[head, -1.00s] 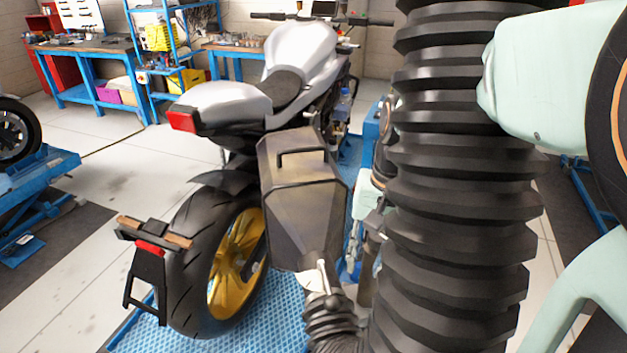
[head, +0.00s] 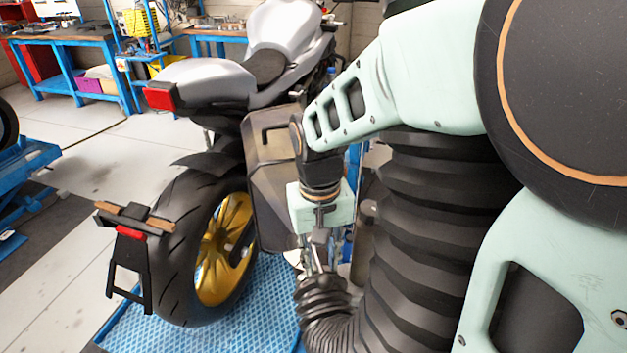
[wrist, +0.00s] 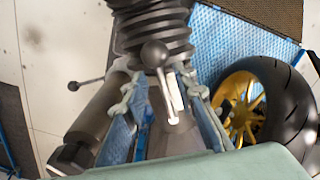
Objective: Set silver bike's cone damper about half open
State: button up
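The silver bike (head: 200,80) stands on a blue lift with its rear wheel and dark angular muffler toward me. A grey exhaust cone (wrist: 172,138) joins a black ribbed hose (wrist: 150,30) in the wrist view. A dark ball-ended damper lever (wrist: 155,54) shows by the cone's hose end, beside a pale strip (wrist: 173,93). My gripper (wrist: 163,86) is open, with one finger on each side of the cone and strip; contact cannot be told. In the head view my gripper (head: 314,256) points down at the cone, which it mostly hides. The damper's exact angle is unclear.
A thick black ribbed duct (head: 430,230) rises close to my arm. A grey cylinder (wrist: 98,118) with a second ball-ended lever (wrist: 74,86) is left of my fingers in the wrist view. The rear wheel (wrist: 262,105) is to the right. Open floor lies left of the bike.

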jog(key=shift+f, duration=0.55)
jog(key=shift+c, duration=0.4)
grip_shut()
